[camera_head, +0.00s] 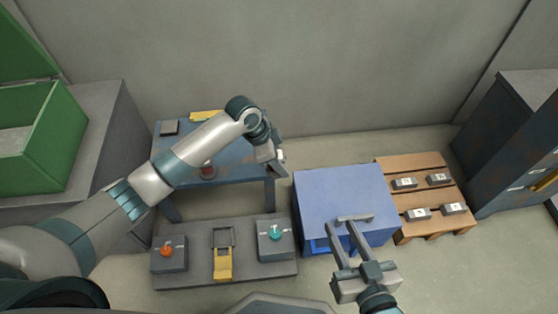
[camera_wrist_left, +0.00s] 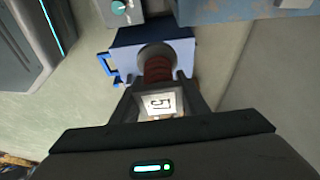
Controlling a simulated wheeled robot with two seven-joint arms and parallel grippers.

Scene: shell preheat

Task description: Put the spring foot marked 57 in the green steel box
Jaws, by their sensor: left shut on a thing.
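The green steel box (camera_head: 45,150) stands at the far left on a grey block, its lid (camera_head: 20,45) raised. My left gripper (camera_head: 276,162) is in the air by the right end of the blue workbench, well to the right of the box. In the left wrist view it is shut on the spring foot (camera_wrist_left: 157,70), which has a reddish-brown ribbed body, a grey round end and a white label (camera_wrist_left: 158,104) reading 57. In the head view the foot is mostly hidden. My right gripper (camera_head: 350,225) is empty with its fingers apart, over the front of a blue cabinet.
A blue workbench (camera_head: 235,165) carries a reddish object (camera_head: 208,172). A grey slab holds units with a red knob (camera_head: 166,251) and a teal knob (camera_head: 275,234), and a yellow clamp (camera_head: 223,262). The blue cabinet (camera_head: 320,190) and a pallet (camera_head: 400,167) with labelled blocks stand right.

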